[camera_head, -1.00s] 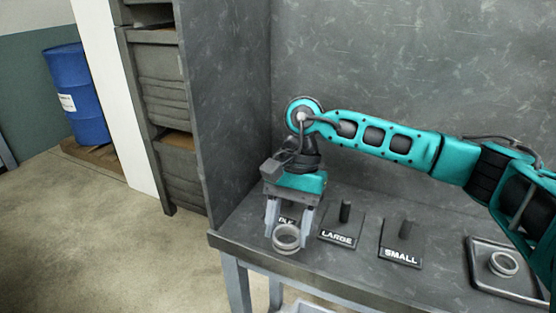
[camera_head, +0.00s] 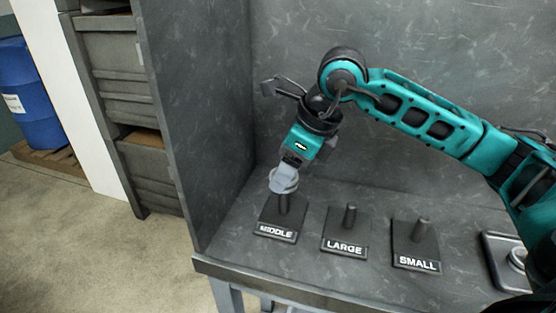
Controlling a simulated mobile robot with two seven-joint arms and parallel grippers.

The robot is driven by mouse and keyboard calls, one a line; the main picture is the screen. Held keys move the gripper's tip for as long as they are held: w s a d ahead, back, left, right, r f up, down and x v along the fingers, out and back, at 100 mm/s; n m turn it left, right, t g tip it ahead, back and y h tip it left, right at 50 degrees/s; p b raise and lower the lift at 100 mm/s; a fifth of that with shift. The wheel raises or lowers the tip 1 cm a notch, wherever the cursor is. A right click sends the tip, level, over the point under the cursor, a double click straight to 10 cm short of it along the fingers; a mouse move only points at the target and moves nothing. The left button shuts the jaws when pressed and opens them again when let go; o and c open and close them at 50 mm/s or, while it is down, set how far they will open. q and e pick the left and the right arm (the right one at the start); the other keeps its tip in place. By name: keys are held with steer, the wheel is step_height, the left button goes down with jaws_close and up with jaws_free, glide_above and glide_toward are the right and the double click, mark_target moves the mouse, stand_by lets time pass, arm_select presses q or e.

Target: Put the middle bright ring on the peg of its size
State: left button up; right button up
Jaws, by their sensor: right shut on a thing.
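A bright metal ring (camera_head: 283,181) is held in my right gripper (camera_head: 284,176), whose fingers are shut on it. The ring is at the top of the dark peg (camera_head: 284,203) on the plate marked MIDDLE (camera_head: 276,234). The peg's shaft shows below the ring; whether its tip is inside the ring is hard to tell. The peg on the plate marked LARGE (camera_head: 344,247) and the peg on the plate marked SMALL (camera_head: 416,262) are bare. My left gripper is not in view.
A tray (camera_head: 497,262) at the right edge holds another ring (camera_head: 517,258), partly hidden by my right arm. Grey walls stand behind and to the left of the bench (camera_head: 315,277). A shelf and a blue barrel (camera_head: 28,95) are farther left.

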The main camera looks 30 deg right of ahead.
mark_target(288, 193)
steer(key=shift+w, duration=0.1)
steer(key=shift+s+f+b, duration=0.25)
steer(key=shift+f+b, duration=0.1)
steer(key=shift+b, duration=0.05)
step_height(288, 193, down, 4)
steer(key=b, duration=0.3)
steer(key=shift+f, duration=0.45)
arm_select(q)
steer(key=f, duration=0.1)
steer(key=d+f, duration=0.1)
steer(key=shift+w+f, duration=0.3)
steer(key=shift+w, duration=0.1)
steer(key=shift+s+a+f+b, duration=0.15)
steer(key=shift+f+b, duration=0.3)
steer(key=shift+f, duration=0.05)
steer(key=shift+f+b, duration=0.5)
arm_select(e)
steer(key=shift+f, duration=0.5)
